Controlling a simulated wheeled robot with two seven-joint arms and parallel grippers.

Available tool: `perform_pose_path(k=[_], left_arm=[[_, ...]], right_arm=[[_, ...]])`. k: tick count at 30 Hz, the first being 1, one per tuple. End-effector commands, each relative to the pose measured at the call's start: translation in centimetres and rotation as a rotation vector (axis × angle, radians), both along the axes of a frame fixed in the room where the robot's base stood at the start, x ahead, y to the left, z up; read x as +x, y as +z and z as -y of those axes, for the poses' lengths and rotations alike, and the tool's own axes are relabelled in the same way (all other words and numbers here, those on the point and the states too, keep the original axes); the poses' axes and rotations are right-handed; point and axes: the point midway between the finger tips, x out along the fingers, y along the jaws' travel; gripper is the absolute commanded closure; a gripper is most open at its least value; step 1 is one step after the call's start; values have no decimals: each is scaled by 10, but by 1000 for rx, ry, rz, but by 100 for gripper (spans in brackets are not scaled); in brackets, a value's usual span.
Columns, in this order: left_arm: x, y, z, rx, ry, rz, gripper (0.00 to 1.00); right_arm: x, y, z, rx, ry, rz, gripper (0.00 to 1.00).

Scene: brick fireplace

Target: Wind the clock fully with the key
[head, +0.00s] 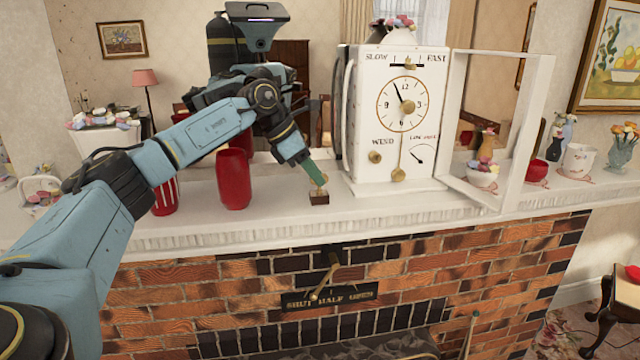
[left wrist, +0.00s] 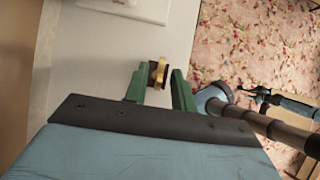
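The white clock (head: 362,120) stands upright on the mantel, with its framed front door (head: 541,125) swung open to the right. Its face shows a round dial, a brass WIND fitting (head: 376,157) at lower left, a LOW gauge at lower right and a brass pendulum (head: 398,174). A small brown stand (head: 318,198) sits on the mantel left of the clock; a brass key (left wrist: 160,70) shows at it in the left wrist view. My left gripper (head: 318,181) points down over the stand. Its green fingers (left wrist: 160,86) are apart, with the brass piece near their tips.
A tall red vase (head: 234,180) and a red striped cup (head: 165,197) stand left on the mantel, near my left arm. A figurine cup (head: 482,175), a red bowl (head: 536,171) and a white pot (head: 578,160) stand right. A mirror behind reflects me. A damper lever (head: 326,275) protrudes below.

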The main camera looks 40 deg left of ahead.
Motion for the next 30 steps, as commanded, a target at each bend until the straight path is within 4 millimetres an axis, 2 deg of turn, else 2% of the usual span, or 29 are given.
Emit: perform_pose_path(k=[25,30], left_arm=[[0,0,0,0,-1,0,74],[0,0,0,0,-1,0,95]], right_arm=[[0,8,0,0,0,0,70],[0,8,0,0,0,0,70]])
